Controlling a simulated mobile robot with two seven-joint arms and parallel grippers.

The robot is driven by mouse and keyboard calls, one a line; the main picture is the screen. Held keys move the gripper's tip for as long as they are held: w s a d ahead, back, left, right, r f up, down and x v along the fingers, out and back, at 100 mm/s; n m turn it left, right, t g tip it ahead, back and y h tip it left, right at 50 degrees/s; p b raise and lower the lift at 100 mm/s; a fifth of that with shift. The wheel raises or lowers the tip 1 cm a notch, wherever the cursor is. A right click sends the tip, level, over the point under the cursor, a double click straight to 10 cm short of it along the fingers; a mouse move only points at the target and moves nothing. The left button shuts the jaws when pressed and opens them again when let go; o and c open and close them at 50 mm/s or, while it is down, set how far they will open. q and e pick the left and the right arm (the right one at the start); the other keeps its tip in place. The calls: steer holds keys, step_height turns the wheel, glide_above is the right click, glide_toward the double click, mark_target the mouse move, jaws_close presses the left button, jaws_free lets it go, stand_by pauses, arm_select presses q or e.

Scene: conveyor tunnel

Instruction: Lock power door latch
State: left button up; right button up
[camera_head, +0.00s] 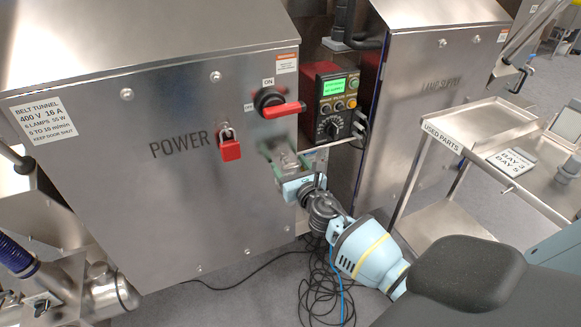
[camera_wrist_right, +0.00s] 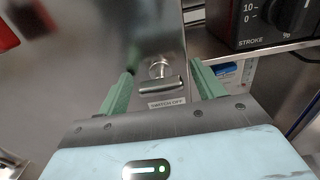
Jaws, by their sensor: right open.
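The steel POWER door (camera_head: 120,190) fills the left and middle of the head view and is closed. Its latch, a small metal T-handle (camera_wrist_right: 162,87), shows in the right wrist view above a SWITCH OFF label, with its bar lying nearly level. My right gripper (camera_head: 286,158) is open at the door's right edge. Its green fingers (camera_wrist_right: 161,73) stand on either side of the latch, with gaps to both sides. In the head view the gripper mostly hides the latch. My left gripper is not in view.
A red rotary switch handle (camera_head: 283,110) and a red padlock (camera_head: 230,150) sit on the door, above and left of my gripper. A control box (camera_head: 333,102) stands just right. Loose black cables (camera_head: 322,290) lie below. A USED PARTS cart (camera_head: 500,112) stands farther right.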

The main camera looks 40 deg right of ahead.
steer(key=shift+c, duration=0.2)
steer(key=c, duration=0.9)
steer(key=shift+c, duration=0.2)
steer(key=shift+m, duration=0.3)
steer(key=m, duration=0.3)
steer(key=shift+m+b, duration=0.3)
steer(key=shift+b, duration=0.1)
steer(key=m, duration=0.4)
steer(key=shift+f+b, duration=0.1)
steer(key=shift+b, duration=0.2)
steer(key=m, duration=0.5)
steer(key=shift+d, duration=0.1)
steer(key=shift+m, duration=2.3)
